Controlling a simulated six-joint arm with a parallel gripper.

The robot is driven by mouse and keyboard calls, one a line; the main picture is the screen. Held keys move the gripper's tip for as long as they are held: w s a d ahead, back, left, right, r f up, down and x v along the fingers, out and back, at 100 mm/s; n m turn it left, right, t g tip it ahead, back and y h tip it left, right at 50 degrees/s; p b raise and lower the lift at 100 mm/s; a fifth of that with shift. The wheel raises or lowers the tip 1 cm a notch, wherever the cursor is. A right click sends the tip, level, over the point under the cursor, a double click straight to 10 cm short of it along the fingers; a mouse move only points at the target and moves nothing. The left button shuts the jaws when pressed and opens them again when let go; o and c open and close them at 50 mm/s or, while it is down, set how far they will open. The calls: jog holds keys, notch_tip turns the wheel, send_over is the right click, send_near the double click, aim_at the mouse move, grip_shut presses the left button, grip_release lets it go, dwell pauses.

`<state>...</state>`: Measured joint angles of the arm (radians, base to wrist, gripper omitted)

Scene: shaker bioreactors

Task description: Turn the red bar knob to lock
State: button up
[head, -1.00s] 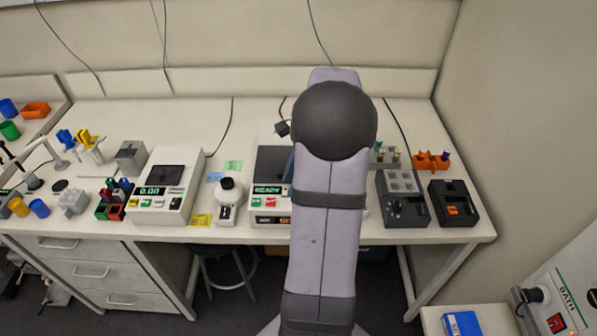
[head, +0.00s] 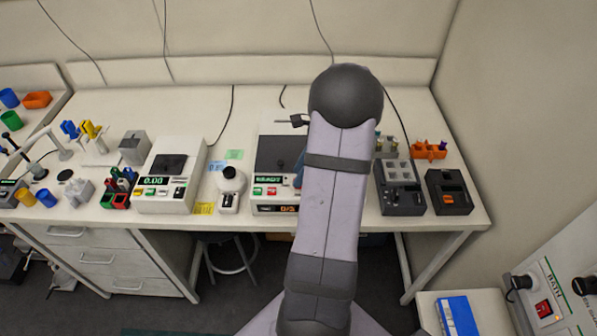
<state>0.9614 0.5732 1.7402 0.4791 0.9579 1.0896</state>
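I cannot make out a red bar knob on the bench. The white shaker unit (head: 259,198) with a dark lid (head: 277,152) stands mid-bench, and my arm covers its right side. Its front has a lit green display (head: 268,179), small red and white buttons, and a lower orange readout (head: 290,209). My arm rises through the middle of the view, and my gripper's fingers are hidden behind it. A small dark part with a thin prong juts left from behind the arm near the shaker's back. A blue patch shows at the arm's left edge.
A white balance (head: 165,205) and a small white device (head: 229,203) stand left of the shaker. Two dark units, one with a block top (head: 401,200) and one smaller (head: 449,205), stand right. An orange rack (head: 429,151) is behind. A red switch (head: 543,309) shows on the bath panel.

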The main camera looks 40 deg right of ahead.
jog(key=shift+x, duration=0.75)
jog(key=shift+c, duration=0.6)
grip_shut()
